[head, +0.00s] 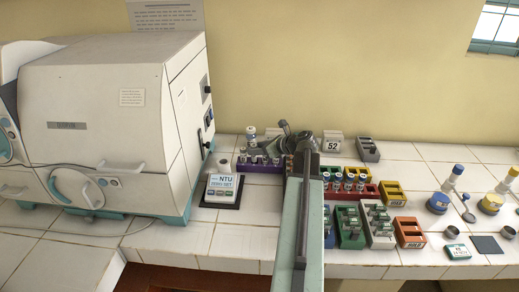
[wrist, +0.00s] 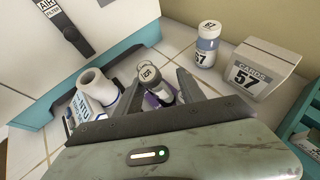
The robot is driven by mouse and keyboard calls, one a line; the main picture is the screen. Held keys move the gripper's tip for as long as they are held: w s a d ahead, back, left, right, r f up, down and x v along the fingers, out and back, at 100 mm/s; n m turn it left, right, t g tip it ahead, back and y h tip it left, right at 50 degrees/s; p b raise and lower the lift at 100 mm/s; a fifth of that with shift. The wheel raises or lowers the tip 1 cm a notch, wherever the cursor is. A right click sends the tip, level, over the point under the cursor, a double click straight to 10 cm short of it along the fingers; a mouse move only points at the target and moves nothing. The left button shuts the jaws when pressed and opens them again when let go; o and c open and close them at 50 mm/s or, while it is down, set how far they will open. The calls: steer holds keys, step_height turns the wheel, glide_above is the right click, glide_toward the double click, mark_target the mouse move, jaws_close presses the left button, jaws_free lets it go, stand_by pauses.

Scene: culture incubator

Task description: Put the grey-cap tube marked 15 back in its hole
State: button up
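The fingers are apart, with a visible gap on the right side of the tube; contact on the left is unclear. A purple rack (wrist: 152,101) shows partly behind the tube, and my gripper body hides the tube's lower part. In the head view, the purple rack (head: 258,168) holds several tubes, and my gripper (head: 276,148) is just beside and above its right end.
A meter marked NTU (head: 222,186) stands left of the rack, with a white round socket (wrist: 92,86) close by in the wrist view. A labelled bottle (wrist: 207,43) and a numbered card box (wrist: 256,68) stand behind. Coloured racks (head: 352,225) fill the right side.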

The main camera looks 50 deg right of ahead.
steer(key=shift+s+r, duration=0.1)
steer(key=p+v, duration=0.5)
steer(key=v, duration=0.7)
steer(key=shift+p, duration=0.4)
